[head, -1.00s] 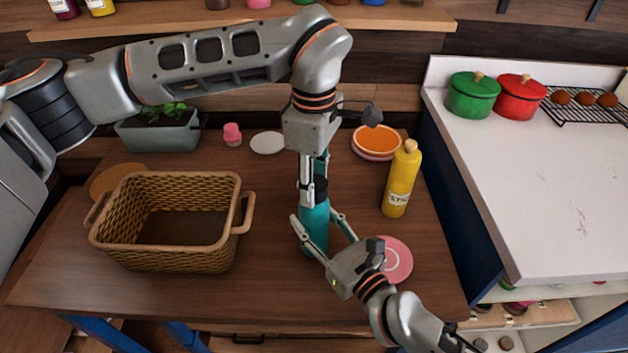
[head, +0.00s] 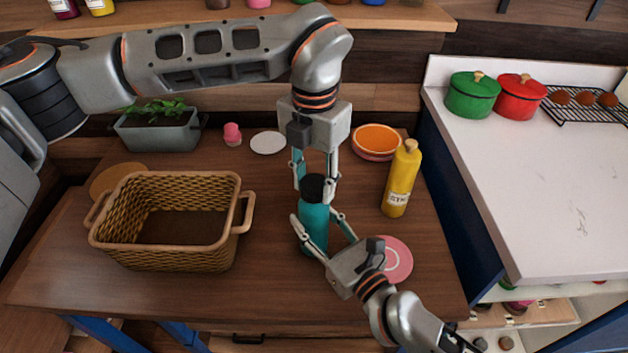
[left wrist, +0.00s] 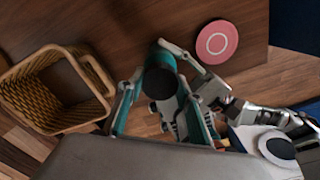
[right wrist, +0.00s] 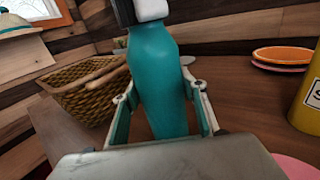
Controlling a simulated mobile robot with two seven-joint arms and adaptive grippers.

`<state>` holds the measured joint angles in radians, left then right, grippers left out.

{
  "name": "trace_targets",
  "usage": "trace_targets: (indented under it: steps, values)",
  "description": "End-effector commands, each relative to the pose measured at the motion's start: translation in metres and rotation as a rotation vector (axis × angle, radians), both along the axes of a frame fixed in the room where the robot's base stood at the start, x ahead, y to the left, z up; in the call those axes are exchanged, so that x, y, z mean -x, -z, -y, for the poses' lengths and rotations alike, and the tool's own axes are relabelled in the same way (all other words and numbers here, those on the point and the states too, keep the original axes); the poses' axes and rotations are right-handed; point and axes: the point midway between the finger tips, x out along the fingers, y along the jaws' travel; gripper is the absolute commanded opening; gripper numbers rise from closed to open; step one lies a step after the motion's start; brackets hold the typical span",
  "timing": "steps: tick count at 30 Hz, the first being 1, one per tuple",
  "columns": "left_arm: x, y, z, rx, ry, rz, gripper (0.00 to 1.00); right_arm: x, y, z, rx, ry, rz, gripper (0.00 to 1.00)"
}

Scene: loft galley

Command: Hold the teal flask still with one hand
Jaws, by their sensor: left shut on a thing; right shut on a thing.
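The teal flask (head: 314,235) stands upright on the wooden table, with a dark cap (head: 312,187) on top. My right gripper (head: 315,217) is shut on its body from the front right; the right wrist view shows the fingers on both sides of the flask (right wrist: 160,85). My left gripper (head: 316,184) comes down from above and is shut on the flask at its cap. In the left wrist view the dark cap (left wrist: 160,83) lies between the left fingers. The fingers hide parts of the flask's sides.
A wicker basket (head: 240,190) stands to the left. A yellow bottle (head: 400,180) and orange-topped stacked dishes (head: 377,138) are to the right and back. A pink plate (head: 398,260) lies beside my right gripper. A white disc (head: 268,143) and a planter (head: 160,133) are behind.

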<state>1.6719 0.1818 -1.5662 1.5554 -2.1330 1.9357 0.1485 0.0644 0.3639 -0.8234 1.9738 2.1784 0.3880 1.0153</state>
Motion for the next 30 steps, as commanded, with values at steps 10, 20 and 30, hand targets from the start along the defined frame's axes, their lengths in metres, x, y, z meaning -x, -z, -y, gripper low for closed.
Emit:
trace_targets:
  steps: [10,20,30]
  values:
    - [-0.0003,-0.0004,-0.0002,-0.001,-0.502,0.000,0.09,0.0000,0.0006,0.0002,0.000,0.001,-0.001,0.00]
    - [-0.0003,-0.0005,-0.0002,-0.001,-0.522,0.000,0.09,0.0001,0.0006,0.0003,0.000,0.001,-0.001,0.00]
    - [-0.0003,-0.0008,-0.0002,-0.001,-0.520,0.000,0.09,0.0001,0.0007,0.0002,0.000,0.000,-0.001,0.00]
